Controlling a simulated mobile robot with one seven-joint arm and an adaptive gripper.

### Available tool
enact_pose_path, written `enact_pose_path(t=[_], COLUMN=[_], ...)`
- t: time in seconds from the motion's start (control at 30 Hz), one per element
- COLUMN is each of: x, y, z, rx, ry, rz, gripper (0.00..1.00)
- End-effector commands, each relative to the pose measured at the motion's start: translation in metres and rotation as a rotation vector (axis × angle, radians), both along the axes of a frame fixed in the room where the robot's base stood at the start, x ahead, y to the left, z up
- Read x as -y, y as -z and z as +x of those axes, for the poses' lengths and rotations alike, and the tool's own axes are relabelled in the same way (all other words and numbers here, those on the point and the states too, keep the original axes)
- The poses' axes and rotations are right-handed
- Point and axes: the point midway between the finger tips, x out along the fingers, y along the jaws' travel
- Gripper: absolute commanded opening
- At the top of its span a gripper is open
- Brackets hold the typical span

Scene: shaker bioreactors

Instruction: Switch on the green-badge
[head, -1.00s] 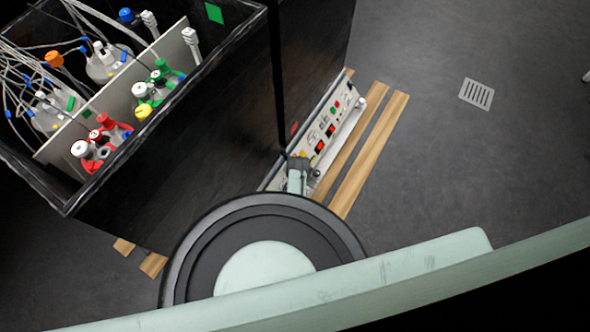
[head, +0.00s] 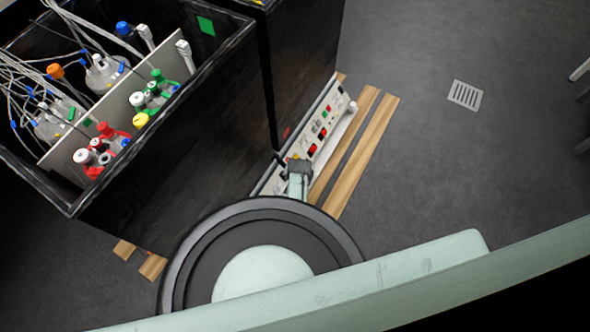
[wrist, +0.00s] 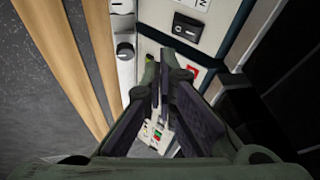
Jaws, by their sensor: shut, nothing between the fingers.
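In the wrist view a black rocker switch (wrist: 187,28) and a dark round knob (wrist: 125,51) lie beyond my fingertips.
The near black box (head: 165,130) holds several bottles with coloured caps and many tubes. A second black box (head: 305,60) stands behind it. Wooden strips (head: 362,158) lie on the floor beside the panel. The grey floor around the drain (head: 465,95) is clear.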

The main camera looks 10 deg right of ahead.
Motion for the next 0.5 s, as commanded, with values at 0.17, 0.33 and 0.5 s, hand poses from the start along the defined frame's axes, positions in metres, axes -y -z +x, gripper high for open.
enact_pose_path(t=[0.17, 0.33, 0.5], x=[-0.008, -0.012, -0.014], y=[-0.033, -0.056, -0.067], z=[-0.010, -0.016, -0.019], rx=[0.001, 0.000, -0.002], ry=[-0.001, -0.001, 0.000], rz=[0.000, 0.000, 0.001], gripper=[0.00, 0.00, 0.00])
